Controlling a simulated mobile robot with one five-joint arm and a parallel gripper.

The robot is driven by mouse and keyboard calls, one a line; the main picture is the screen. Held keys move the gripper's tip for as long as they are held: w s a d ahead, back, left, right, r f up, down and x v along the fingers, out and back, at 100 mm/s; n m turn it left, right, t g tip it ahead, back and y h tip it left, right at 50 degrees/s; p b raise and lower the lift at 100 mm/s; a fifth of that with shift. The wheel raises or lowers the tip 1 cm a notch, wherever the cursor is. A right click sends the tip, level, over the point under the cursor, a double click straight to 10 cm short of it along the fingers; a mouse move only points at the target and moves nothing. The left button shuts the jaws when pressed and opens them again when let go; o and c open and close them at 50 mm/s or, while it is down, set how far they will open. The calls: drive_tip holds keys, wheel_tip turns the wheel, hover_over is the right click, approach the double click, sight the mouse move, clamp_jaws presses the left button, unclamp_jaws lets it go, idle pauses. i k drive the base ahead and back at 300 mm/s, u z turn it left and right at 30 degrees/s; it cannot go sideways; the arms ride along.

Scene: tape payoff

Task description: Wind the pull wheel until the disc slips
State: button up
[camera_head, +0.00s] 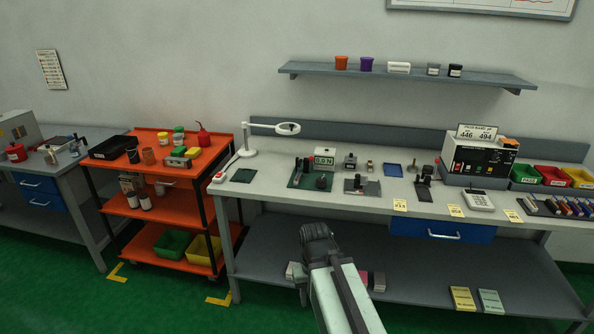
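A small test rig stands on a dark green plate (296,182) on the long grey bench. It has a display box (324,160) that appears to read 0.0 N, dark upright parts (302,167), and a small dark round part (321,182) at its front right that may be the pull wheel. The disc is too small to make out. My arm rises from the bottom centre, and its dark end (318,243) shows in front of the bench's front edge, below the rig and apart from it in the picture. My fingertips cannot be made out.
A grey fixture (360,186) stands right of the rig, a white magnifier lamp (248,151) to its left. A black control unit (481,155) and coloured bins (554,175) stand farther right. An orange cart (150,200) is left of the bench. Small boxes lie on the lower shelf (430,275).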

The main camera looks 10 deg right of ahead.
sight(321, 182)
drive_tip(key=u, duration=0.4)
drive_tip(key=i, duration=1.5)
drive_tip(key=u, duration=0.2)
